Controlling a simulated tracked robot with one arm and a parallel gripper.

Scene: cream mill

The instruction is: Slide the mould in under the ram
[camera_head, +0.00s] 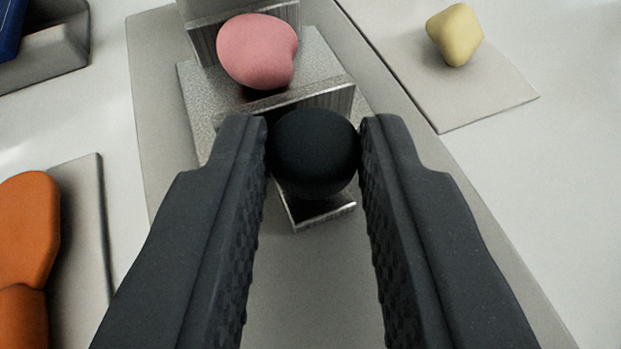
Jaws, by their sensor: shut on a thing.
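The mould appears to be the metal piece ahead, with an upright front wall (335,101) and a speckled flat bed (312,62). A pink lump (257,50) sits on it between the front wall and another upright metal wall behind. A black round knob (314,170) stands on the near side of the front wall, over a short metal tongue (322,213). My gripper (315,140) is shut on the black knob, one finger on each side. The knob hides part of the front wall. I cannot make out the ram in this view.
The metal piece stands on a long grey board (160,90). A yellow lump (455,35) rests on a pale plate (480,95) at upper right. An orange object (25,230) lies at left by a grey slab (82,240). A blue thing (10,28) is at upper left.

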